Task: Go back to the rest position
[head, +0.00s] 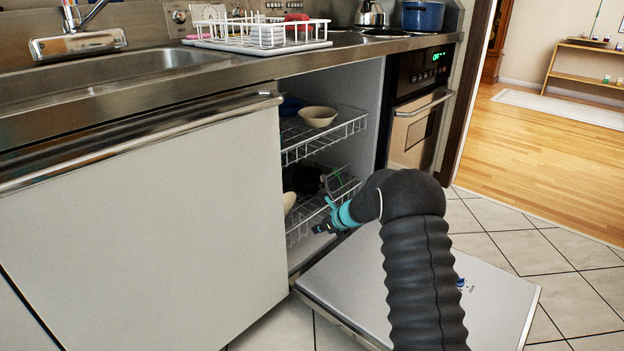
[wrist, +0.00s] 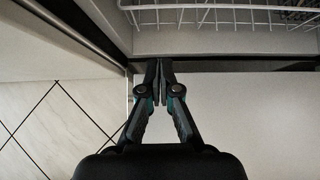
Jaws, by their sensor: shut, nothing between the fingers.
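My gripper (head: 323,228) is in front of the open dishwasher, low by the lower rack, at the end of my black arm. In the wrist view my gripper (wrist: 160,70) has its two fingers together with nothing between them. Beneath it is the lowered dishwasher door (head: 465,285), which also shows as a pale panel in the wrist view (wrist: 255,120). The lower white wire rack (head: 300,225) lies just beyond the fingers; whether they touch it I cannot tell.
The upper rack (head: 345,130) holds a cream bowl (head: 318,116). A sink (head: 150,65) and a dish drainer (head: 262,35) are on the counter. An oven (head: 415,110) stands right of the dishwasher. Tiled floor (head: 575,300) is clear at the right.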

